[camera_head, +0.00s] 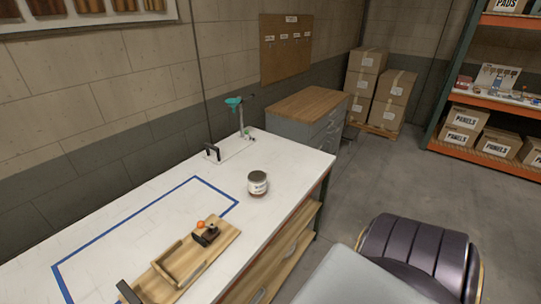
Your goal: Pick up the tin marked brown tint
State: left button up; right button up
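A small round tin (257,184) with a dark lid and a pale label stands upright on the white workbench, close to its right edge. The label's print is too small to read, so I cannot tell whether it says brown tint. The rack (483,97) with orange beams at the far right holds small items around a pale display board (497,77); I cannot make out any marked tins there. Neither of my grippers is in view.
The white workbench (150,200) has a blue tape outline, a wooden tray (180,265) with a hand plane (206,234), and a clamp-like stand (240,115). A grey cabinet (305,105) and stacked boxes (392,88) stand behind. The grey floor (400,175) toward the rack is clear.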

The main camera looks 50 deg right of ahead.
aim_at(257, 179)
jog(key=l+z, duration=0.2)
jog(key=z, duration=0.25)
jog(key=i+l+z, duration=0.1)
jog(key=z, duration=0.3)
jog(key=i+l+z, duration=0.1)
jog(key=z, duration=0.35)
